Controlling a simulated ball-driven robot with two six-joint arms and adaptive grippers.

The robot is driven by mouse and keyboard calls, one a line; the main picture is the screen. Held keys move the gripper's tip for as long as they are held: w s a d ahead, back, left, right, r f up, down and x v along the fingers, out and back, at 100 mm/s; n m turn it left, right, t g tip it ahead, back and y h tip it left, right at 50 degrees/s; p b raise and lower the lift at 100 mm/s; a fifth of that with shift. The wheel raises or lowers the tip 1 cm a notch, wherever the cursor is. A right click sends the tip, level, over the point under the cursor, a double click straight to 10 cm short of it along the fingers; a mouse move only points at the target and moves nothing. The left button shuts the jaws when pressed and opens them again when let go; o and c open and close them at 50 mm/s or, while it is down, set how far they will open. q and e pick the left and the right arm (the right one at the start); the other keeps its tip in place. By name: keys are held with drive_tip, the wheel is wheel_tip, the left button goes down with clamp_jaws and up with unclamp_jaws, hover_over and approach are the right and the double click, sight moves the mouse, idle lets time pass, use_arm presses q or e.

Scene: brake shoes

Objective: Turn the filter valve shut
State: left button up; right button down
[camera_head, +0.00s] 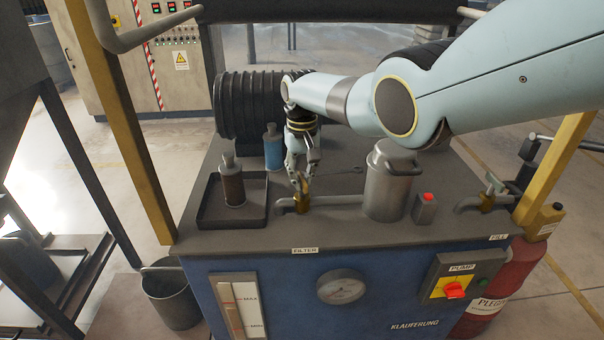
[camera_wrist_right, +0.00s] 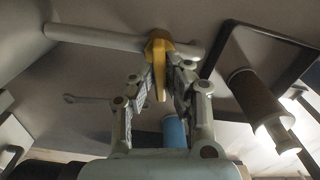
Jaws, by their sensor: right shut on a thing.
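The filter valve (camera_head: 303,203) is a small brass-yellow fitting on a grey pipe, behind the FILTER label (camera_head: 305,251) on the tank top. My right gripper (camera_head: 301,180) points down onto it from above. In the right wrist view the valve (camera_wrist_right: 157,43) sits on the pale pipe (camera_wrist_right: 95,35), and its yellow handle lies between the fingertips of my right gripper (camera_wrist_right: 163,68). The fingers are shut on the handle, which sticks out from the pipe toward the palm. The exact finger contact is small and partly hidden. My left gripper is not in view.
A grey metal can (camera_head: 388,190) and a small box with a red button (camera_head: 425,208) stand right of the valve. A dark tray (camera_head: 205,213) with a brown bottle (camera_head: 232,185) is left. A blue bottle (camera_head: 273,150) and a wrench (camera_head: 345,169) are behind.

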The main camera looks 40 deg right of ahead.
sight(302, 178)
drive_tip(key=shift+m, duration=1.5)
drive_tip(key=c, duration=1.4)
unclamp_jaws()
drive_tip(key=shift+o, duration=0.2)
wheel_tip(302, 178, up, 12)
